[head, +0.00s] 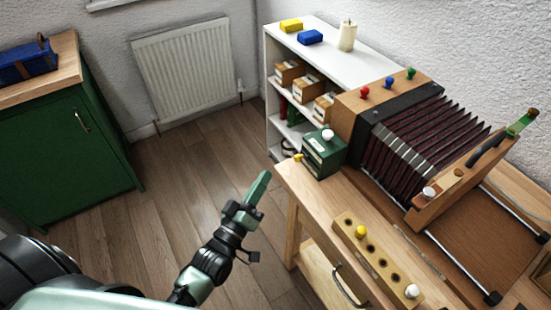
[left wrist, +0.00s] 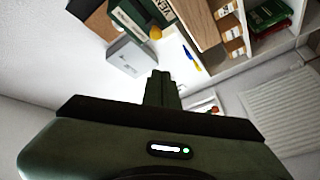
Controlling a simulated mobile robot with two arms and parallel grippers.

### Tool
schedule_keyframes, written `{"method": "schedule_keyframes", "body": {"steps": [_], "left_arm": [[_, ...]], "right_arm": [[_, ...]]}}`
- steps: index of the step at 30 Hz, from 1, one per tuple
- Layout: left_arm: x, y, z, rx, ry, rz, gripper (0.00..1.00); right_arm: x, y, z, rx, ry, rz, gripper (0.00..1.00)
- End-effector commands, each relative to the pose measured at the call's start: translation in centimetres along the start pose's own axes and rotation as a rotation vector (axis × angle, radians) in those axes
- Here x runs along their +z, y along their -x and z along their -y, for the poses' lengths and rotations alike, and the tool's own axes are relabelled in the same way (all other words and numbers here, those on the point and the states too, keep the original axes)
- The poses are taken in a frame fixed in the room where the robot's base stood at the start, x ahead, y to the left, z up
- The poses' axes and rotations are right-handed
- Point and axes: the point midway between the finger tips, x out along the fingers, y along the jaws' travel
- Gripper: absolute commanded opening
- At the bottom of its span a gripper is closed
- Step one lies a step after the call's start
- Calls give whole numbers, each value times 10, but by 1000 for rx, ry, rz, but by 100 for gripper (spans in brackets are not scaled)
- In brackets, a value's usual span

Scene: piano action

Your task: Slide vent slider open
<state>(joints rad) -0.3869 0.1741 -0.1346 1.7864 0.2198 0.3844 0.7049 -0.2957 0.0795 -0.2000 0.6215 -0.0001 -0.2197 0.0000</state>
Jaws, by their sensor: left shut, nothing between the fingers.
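I cannot tell for sure which part is the vent slider. In the left wrist view a green box (left wrist: 132,20) and a yellow knob (left wrist: 156,32) show at the top. My left gripper (head: 264,176) is shut and empty, in the air left of the bench corner, apart from the green box. Its fingers (left wrist: 161,88) also show in the left wrist view. My right gripper is out of view.
A bellows device (head: 405,150) with coloured knobs fills the bench back. A wooden block with holes (head: 378,262) lies at the front. A white shelf (head: 357,55) stands behind, a green cabinet (head: 62,140) at left, a radiator (head: 188,72) between. The floor (head: 185,180) is clear.

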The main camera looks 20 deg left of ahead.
Motion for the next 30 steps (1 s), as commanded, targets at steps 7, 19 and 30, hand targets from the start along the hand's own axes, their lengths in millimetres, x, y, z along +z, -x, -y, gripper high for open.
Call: {"method": "schedule_keyframes", "body": {"steps": [7,19,30], "left_arm": [[-12,-2,-12,32,24,-31,0],[-13,-21,-13,32,22,-31,0],[-16,-98,-16,32,21,-31,0]], "right_arm": [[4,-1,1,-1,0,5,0],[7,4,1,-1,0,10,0],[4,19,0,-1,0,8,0]]}}
